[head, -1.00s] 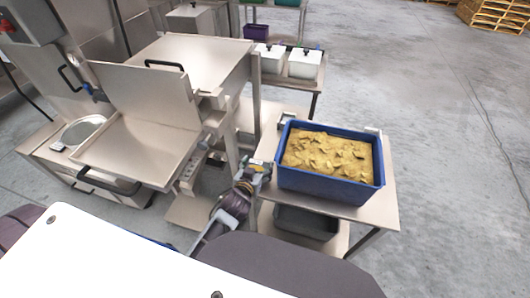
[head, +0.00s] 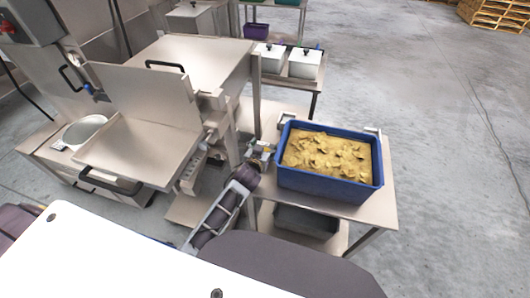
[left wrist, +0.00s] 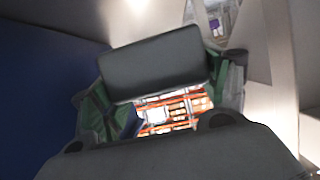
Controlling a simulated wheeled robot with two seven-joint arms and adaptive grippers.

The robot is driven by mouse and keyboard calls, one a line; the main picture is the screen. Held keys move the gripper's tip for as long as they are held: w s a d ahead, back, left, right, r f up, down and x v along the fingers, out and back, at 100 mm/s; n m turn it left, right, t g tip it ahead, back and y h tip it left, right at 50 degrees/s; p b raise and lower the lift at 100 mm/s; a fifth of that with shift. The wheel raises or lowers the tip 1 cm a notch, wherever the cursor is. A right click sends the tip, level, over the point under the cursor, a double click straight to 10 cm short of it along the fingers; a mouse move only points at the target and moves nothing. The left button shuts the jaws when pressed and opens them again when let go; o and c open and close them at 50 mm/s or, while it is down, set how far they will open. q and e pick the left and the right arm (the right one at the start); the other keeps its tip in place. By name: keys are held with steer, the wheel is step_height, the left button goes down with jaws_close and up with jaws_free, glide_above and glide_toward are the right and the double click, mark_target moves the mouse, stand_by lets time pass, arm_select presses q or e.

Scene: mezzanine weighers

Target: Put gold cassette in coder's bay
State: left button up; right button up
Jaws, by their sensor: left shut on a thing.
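My left gripper (head: 262,151) is at the left edge of the steel table, close beside the blue tub and right of the weigher's post. In the left wrist view the gripper (left wrist: 160,100) shows as dark grey parts with green-grey links on both sides. I cannot clearly pick out the coder or its bay; small grey fittings (head: 211,127) sit on the weigher's side. My right gripper is not in view.
The blue tub (head: 325,187) of golden chips fills most of the steel table (head: 376,205), with a grey bin (head: 306,222) below. The steel weigher (head: 135,155) stands left. White lidded boxes (head: 304,64) stand behind. Open floor (head: 450,150) lies right.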

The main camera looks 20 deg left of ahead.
arm_select(q)
steer(key=shift+w, duration=0.4)
steer(key=shift+f, duration=1.75)
steer(key=shift+f, duration=0.15)
steer(key=o, duration=0.8)
steer(key=shift+v, duration=6.1)
steer(key=shift+c, duration=0.3)
